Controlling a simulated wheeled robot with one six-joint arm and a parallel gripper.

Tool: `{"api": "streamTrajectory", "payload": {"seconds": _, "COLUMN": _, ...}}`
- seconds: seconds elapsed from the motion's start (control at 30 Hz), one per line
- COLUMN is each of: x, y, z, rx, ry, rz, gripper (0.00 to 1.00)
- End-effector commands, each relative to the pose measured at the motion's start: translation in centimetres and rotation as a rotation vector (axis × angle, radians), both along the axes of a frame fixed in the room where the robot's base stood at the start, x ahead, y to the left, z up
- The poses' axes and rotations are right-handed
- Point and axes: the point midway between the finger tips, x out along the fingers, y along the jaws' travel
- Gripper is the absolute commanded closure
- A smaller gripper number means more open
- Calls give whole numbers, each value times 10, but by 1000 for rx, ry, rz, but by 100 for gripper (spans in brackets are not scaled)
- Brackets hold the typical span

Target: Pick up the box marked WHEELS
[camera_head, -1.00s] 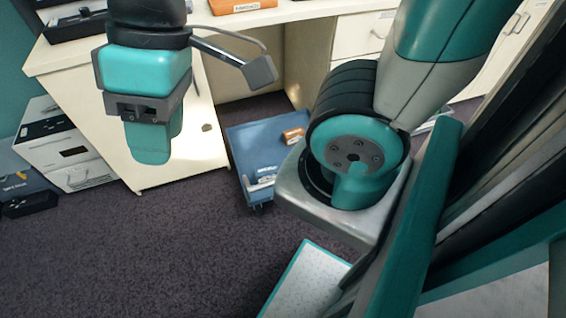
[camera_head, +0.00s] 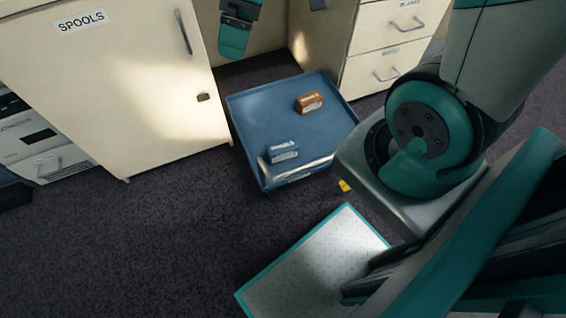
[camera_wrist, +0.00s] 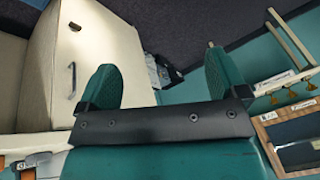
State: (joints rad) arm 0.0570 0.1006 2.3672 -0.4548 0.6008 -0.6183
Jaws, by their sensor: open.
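A small blue box (camera_head: 283,151) with white lettering lies near the front left of a blue tray-like cart (camera_head: 258,108) in the head view. A small orange-brown box (camera_head: 309,103) with a white label lies farther back on it. Both labels are too small to read surely, so I cannot tell for certain which says WHEELS. My gripper (camera_head: 235,38) is at the top edge of the head view, beyond the cart in the picture and apart from both boxes. The wrist view shows its two teal fingers (camera_wrist: 162,82) spread with nothing between them; neither small box shows there.
A cream cupboard marked SPOOLS (camera_head: 100,90) stands left of the cart, and a drawer unit (camera_head: 385,65) stands behind it at right. A teal-edged plate (camera_head: 315,262) is in front. Dark carpet (camera_head: 150,235) is clear at front left. Hooks (camera_wrist: 290,85) hang in the wrist view.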

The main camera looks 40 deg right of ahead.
Motion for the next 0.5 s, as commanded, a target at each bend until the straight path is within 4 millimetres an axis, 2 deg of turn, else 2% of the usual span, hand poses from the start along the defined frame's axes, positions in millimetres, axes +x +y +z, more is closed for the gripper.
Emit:
{"api": "streamTrajectory", "payload": {"seconds": 0.03, "x": 15, "y": -16, "z": -59, "rx": 0, "ry": -7, "rz": 13, "gripper": 8}}
{"api": "streamTrajectory", "payload": {"seconds": 0.17, "x": 46, "y": -56, "z": -146, "rx": -1, "ry": -52, "rz": 81, "gripper": 8}}
{"api": "streamTrajectory", "payload": {"seconds": 0.2, "x": 54, "y": -69, "z": -174, "rx": -3, "ry": -67, "rz": 102, "gripper": 8}}
{"api": "streamTrajectory", "payload": {"seconds": 0.27, "x": 63, "y": -90, "z": -217, "rx": -5, "ry": -88, "rz": 134, "gripper": 8}}
{"api": "streamTrajectory", "payload": {"seconds": 0.3, "x": 69, "y": -104, "z": -246, "rx": -6, "ry": -103, "rz": 154, "gripper": 8}}
{"api": "streamTrajectory", "payload": {"seconds": 0.4, "x": 77, "y": -139, "z": -316, "rx": -11, "ry": -137, "rz": 206, "gripper": 8}}
{"api": "streamTrajectory", "payload": {"seconds": 0.5, "x": 81, "y": -170, "z": -377, "rx": -18, "ry": -170, "rz": 252, "gripper": 8}}
